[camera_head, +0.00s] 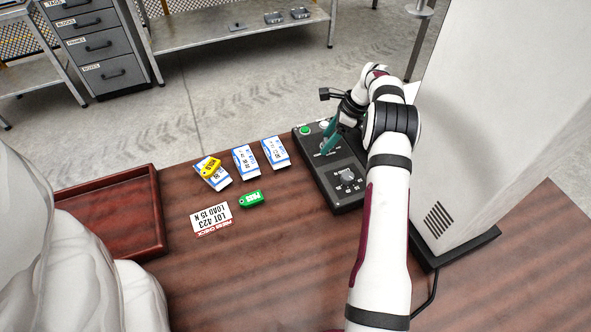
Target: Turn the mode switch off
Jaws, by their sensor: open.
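A dark control box (350,196) stands on the table at the centre right. Its near end has a round knob (347,178) with small white markings around it. Its far end has a green button (305,130) and a pale button beside it. My gripper (325,150) is over the middle of the box's top, with its teal fingers pointing down at the panel. It is open. The fingers hide part of the panel, so I cannot tell whether they touch a switch there. The lettering is too small to tell which control is the mode switch or its setting.
Blue-and-white boxes (275,152), a yellow tag (209,168), a green tag (251,198) and a white label card (211,218) lie left of the box. A red-brown tray (156,215) is further left. A white column (500,130) stands close on the right.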

